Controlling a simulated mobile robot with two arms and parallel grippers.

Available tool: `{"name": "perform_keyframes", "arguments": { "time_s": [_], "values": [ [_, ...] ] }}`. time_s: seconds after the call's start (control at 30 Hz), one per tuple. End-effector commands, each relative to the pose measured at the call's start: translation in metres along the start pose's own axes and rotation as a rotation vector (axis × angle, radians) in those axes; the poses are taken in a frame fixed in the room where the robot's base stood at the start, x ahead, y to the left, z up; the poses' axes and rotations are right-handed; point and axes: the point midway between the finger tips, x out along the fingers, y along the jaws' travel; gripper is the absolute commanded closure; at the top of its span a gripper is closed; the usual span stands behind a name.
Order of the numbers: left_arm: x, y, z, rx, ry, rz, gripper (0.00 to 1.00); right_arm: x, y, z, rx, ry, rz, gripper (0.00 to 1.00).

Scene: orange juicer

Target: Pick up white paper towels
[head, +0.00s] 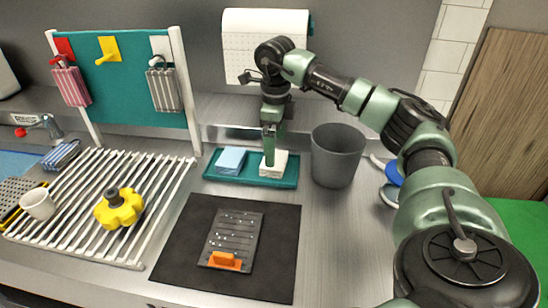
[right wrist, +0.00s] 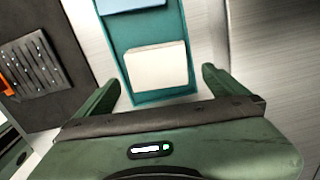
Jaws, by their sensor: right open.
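A stack of white paper towels (head: 281,166) lies on a teal tray (head: 222,183) at the back middle of the counter. My right gripper (head: 269,160) points down at the stack, and a finger hides part of it in the head view. In the right wrist view, the white stack (right wrist: 157,67) shows ahead, between the two spread fingers of the right gripper (right wrist: 160,80). The gripper is open with nothing held. Contact with the stack cannot be told. My left gripper is not in view.
A blue folded stack (head: 230,160) lies left of the white one on the tray. A grey bin (head: 336,157) stands close on the right. A black mat (head: 177,243) with a grater lies in front. A white sheet roll (head: 240,40) hangs behind.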

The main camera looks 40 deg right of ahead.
Motion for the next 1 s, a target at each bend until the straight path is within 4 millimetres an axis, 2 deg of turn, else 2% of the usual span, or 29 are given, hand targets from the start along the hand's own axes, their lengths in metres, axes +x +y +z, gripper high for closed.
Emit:
{"name": "perform_keyframes", "arguments": {
  "time_s": [0.2, 0.3, 0.57, 0.77, 0.8, 1.0],
  "values": [
    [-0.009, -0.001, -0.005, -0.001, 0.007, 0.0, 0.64, 0.032, 0.005, 0.002, 0.001, 0.003, 0.002, 0.0],
    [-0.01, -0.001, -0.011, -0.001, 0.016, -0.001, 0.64, 0.042, 0.005, 0.002, 0.001, 0.002, 0.002, 0.0],
    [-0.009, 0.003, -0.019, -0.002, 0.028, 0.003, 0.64, 0.045, 0.004, 0.002, 0.0, -0.001, 0.0, 0.0],
    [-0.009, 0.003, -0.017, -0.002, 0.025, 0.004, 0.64, 0.044, 0.004, 0.002, 0.0, -0.001, 0.0, 0.53],
    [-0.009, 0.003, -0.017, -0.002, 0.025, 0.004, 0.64, 0.044, 0.004, 0.002, 0.0, -0.001, 0.0, 0.57],
    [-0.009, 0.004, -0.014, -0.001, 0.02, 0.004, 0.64, 0.044, 0.004, 0.002, 0.0, -0.001, 0.0, 0.57]
  ]
}}
